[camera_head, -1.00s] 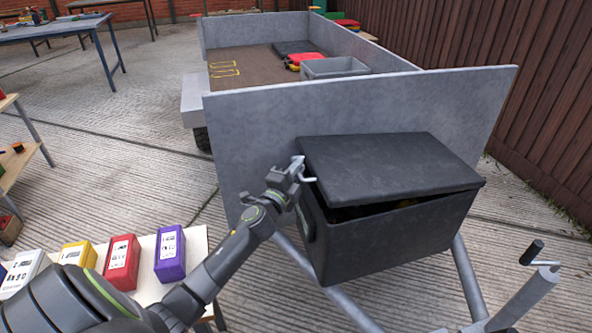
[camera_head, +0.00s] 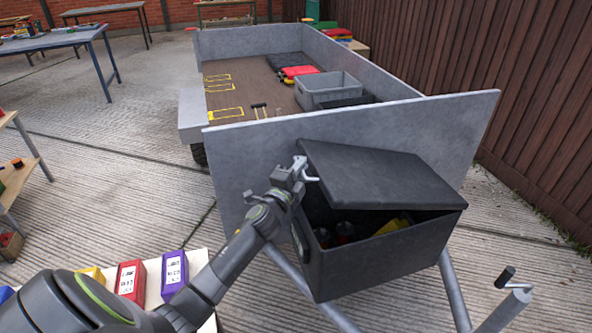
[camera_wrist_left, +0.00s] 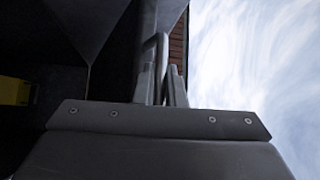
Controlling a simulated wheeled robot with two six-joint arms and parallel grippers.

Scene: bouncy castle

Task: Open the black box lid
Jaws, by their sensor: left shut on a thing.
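The black box (camera_head: 375,258) is mounted on the trailer's front bars. Its black lid (camera_head: 380,175) is partly raised and tilted, with a wide gap along the near side. Red and dark items and a yellow item (camera_head: 393,226) show inside. My left gripper (camera_head: 301,172) is at the lid's left corner, shut on a light grey handle (camera_head: 309,178). In the left wrist view, the fingers (camera_wrist_left: 161,85) close around the handle bar (camera_wrist_left: 161,50), with the dark box interior to the left. My right gripper is in neither view.
The grey trailer front panel (camera_head: 245,155) stands right behind the box. A metal crank (camera_head: 507,285) is at the lower right. A white table with purple (camera_head: 174,272) and red (camera_head: 130,281) boxes is at the lower left.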

